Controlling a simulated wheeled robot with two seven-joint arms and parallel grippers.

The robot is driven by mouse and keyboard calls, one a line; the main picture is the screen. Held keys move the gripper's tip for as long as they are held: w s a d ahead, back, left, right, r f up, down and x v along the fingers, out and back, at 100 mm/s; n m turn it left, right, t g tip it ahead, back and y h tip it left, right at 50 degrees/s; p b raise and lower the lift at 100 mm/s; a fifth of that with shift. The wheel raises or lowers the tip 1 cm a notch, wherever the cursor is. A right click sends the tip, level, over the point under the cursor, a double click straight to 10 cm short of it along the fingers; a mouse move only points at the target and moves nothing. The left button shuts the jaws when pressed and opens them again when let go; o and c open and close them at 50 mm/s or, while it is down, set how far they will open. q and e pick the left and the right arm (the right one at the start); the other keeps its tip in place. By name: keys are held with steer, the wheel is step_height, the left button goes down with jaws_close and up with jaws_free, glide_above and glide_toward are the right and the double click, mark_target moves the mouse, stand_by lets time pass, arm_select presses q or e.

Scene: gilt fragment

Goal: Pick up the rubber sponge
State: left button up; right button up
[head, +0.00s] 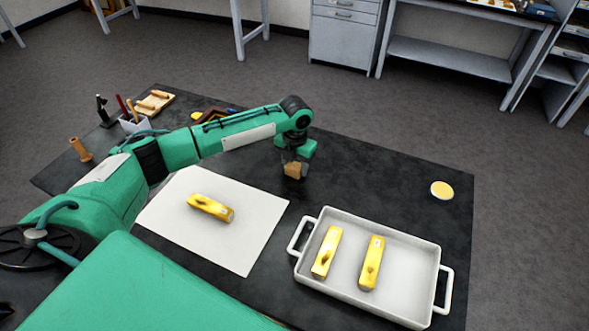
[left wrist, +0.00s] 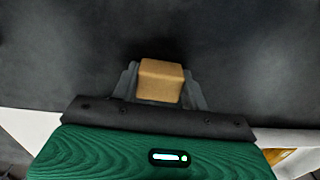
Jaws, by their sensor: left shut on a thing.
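The rubber sponge (head: 293,170) is a small tan-brown block. It sits between the fingers of my left gripper (head: 295,163), which points down over the dark table. The left wrist view shows the sponge (left wrist: 161,80) held between the two grey fingers of the gripper (left wrist: 160,88), one on each side. The gripper is shut on it. I cannot tell for sure whether the sponge touches the tabletop or is just above it. My right gripper is in neither view.
A white tray (head: 331,287) with two yellow blocks stands at the front right. A yellow block (head: 210,208) lies on a white sheet (head: 245,250). A yellow disc (head: 441,190) lies near the right edge. Tools and a holder (head: 133,125) stand at the far left.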

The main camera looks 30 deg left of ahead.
mark_target(295, 164)
arm_select(q)
steer(key=shift+r, duration=0.1)
step_height(295, 164, up, 20)
steer(key=b, duration=0.3)
stand_by(0.3)
